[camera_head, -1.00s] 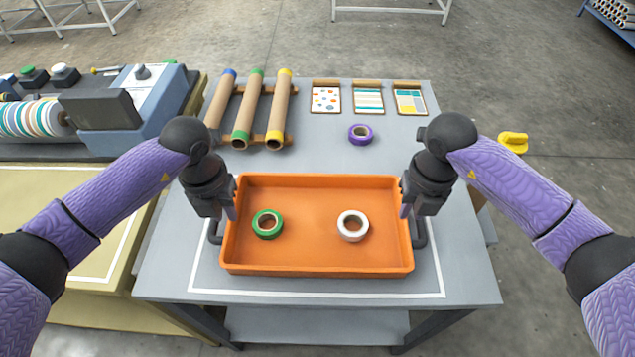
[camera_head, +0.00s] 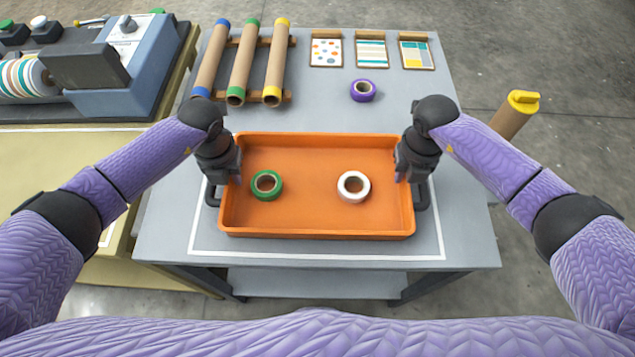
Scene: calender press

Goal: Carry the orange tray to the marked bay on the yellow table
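The orange tray (camera_head: 318,232) rests on the grey table inside a white outline, with a dark handle loop at each short side. It holds a green tape roll (camera_head: 267,185) and a white tape roll (camera_head: 354,187). My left gripper (camera_head: 231,178) is at the tray's left side by its handle, and my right gripper (camera_head: 405,175) is at the right side by the other handle. The wrists hide the fingers' closing, so I cannot tell whether they grip. The yellow table (camera_head: 60,165) is at the left; a bit of its white bay marking (camera_head: 106,236) shows behind my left arm.
Behind the tray on the grey table (camera_head: 325,110) are a rack of cardboard tubes (camera_head: 241,65), a purple tape roll (camera_head: 363,90) and several pattern cards (camera_head: 371,53). A blue-grey press (camera_head: 150,65) stands on the yellow table. A yellow-capped tube (camera_head: 514,112) stands right of the grey table.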

